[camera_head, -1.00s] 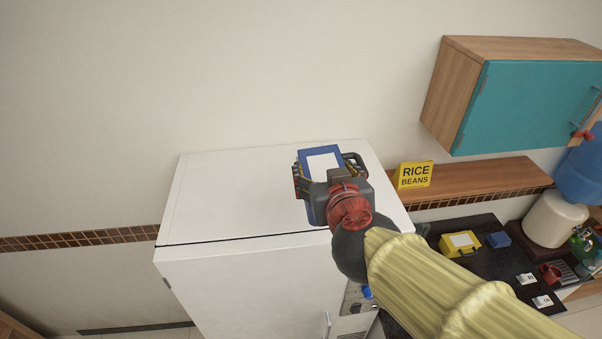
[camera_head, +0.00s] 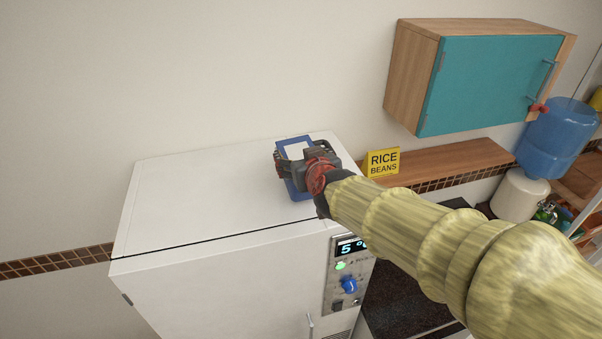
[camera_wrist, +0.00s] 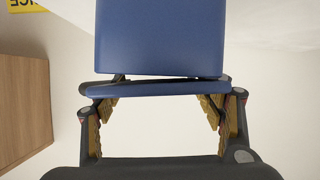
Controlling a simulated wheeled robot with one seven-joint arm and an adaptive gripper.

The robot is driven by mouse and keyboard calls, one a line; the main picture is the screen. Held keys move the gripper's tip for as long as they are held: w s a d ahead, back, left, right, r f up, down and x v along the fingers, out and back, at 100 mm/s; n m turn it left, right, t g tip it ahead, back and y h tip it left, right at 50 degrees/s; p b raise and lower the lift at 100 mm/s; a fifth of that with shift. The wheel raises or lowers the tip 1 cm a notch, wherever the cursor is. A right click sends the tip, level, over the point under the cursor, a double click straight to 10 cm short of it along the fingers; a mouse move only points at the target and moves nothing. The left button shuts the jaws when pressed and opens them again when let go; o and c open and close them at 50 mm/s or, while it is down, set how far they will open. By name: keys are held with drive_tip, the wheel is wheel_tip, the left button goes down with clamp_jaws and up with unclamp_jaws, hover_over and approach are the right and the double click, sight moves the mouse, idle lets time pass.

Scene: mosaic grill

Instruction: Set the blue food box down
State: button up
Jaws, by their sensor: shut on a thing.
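The blue food box (camera_head: 296,146) has a white label on its face. In the head view it is at my gripper (camera_head: 302,168), over the right part of the white fridge top (camera_head: 205,190). My gripper is shut on the box and hides part of it. In the wrist view the blue box (camera_wrist: 160,40) fills the upper middle, with its blue rim between the yellow-padded fingers of my gripper (camera_wrist: 160,112). I cannot tell whether the box's underside touches the fridge top.
A yellow RICE BEANS sign (camera_head: 382,162) stands on a wooden shelf (camera_head: 440,160) right of the fridge. A teal-doored cabinet (camera_head: 490,80) hangs above it. The left part of the fridge top is clear. A control panel (camera_head: 347,275) is on the fridge front.

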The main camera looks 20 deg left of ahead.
drive_tip(key=shift+w+f+b, duration=0.3)
drive_tip(key=shift+f+b, duration=0.65)
drive_tip(key=shift+f, duration=0.7)
drive_tip(key=shift+f, duration=0.1)
drive_tip(key=shift+f, duration=0.15)
drive_tip(key=o, duration=2)
drive_tip(key=shift+o, duration=0.2)
